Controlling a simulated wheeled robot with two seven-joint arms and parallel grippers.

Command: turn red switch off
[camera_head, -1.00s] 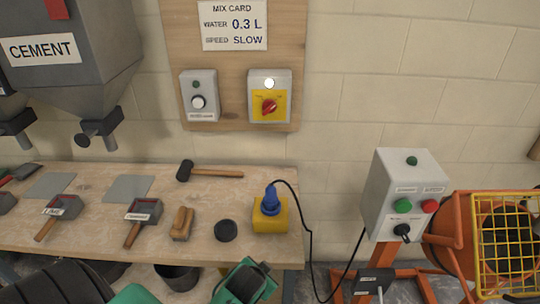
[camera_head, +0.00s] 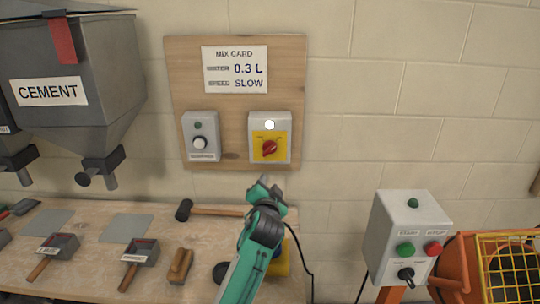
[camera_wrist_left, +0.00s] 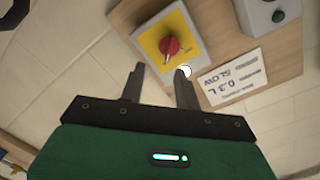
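The red switch (camera_head: 269,148) is a rotary knob on a yellow plate on a grey box, fixed to a wooden wall board. A white lamp (camera_head: 269,125) above the knob looks lit. The knob also shows in the left wrist view (camera_wrist_left: 169,46), tilted there with the box. My left gripper (camera_head: 264,182) is just below the box in the head view, pointing up toward it. In the left wrist view its two fingers (camera_wrist_left: 158,80) are apart with nothing between them, and the knob lies beyond their tips. My right gripper is not in view.
The mix card (camera_head: 235,70) hangs above. A cement hopper (camera_head: 65,90) is at left. Tools lie on the bench (camera_head: 90,262); a control box (camera_head: 405,235) stands at right.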

